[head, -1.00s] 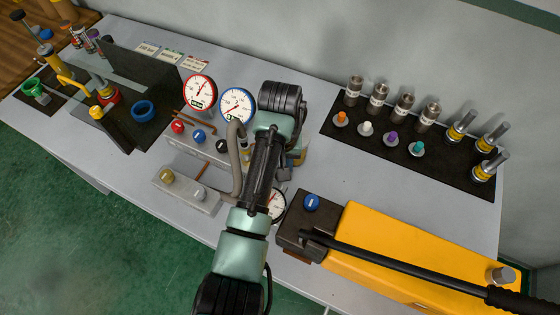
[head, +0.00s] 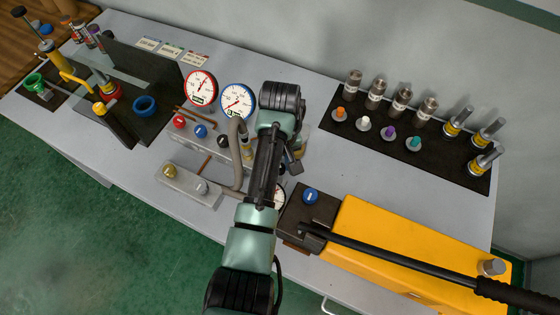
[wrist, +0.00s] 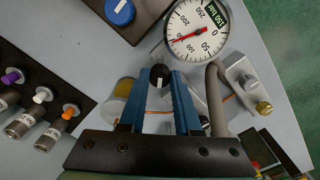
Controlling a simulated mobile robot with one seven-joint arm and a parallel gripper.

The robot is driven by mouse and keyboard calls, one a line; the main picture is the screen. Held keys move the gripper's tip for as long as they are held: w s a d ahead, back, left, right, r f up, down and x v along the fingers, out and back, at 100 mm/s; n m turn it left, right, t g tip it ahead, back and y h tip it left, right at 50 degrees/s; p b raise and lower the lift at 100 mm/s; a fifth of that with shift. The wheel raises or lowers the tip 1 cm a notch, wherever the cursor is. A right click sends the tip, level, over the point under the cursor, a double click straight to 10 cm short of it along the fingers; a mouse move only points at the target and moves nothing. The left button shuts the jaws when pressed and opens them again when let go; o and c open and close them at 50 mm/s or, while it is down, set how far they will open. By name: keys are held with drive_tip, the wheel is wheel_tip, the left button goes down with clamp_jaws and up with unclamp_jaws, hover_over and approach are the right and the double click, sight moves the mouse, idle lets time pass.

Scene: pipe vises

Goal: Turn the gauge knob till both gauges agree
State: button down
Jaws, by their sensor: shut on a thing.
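A red-rimmed gauge (head: 201,88) and a blue-rimmed gauge (head: 238,100) stand side by side behind the valve block. The red-rimmed gauge's needle points up and slightly right; the blue-rimmed one's points down-left. A third, dark-rimmed gauge (wrist: 197,30) with a red needle and a "150 bar" label shows in the wrist view; my arm mostly hides it in the head view (head: 279,198). My gripper (wrist: 159,80) is shut on a black knob (wrist: 159,76) with a white mark, between its blue fingers. My arm hides this grip in the head view.
A grey hose (head: 237,155) curves close beside my arm. A yellow machine (head: 400,245) with a long black handle and a blue knob (head: 310,196) stands right. A dark mat (head: 440,165) holds several fittings.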

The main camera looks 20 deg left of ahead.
drive_tip(key=c, duration=0.6)
unclamp_jaws()
wheel_tip(320, 180, up, 13)
drive_tip(key=p, duration=0.5)
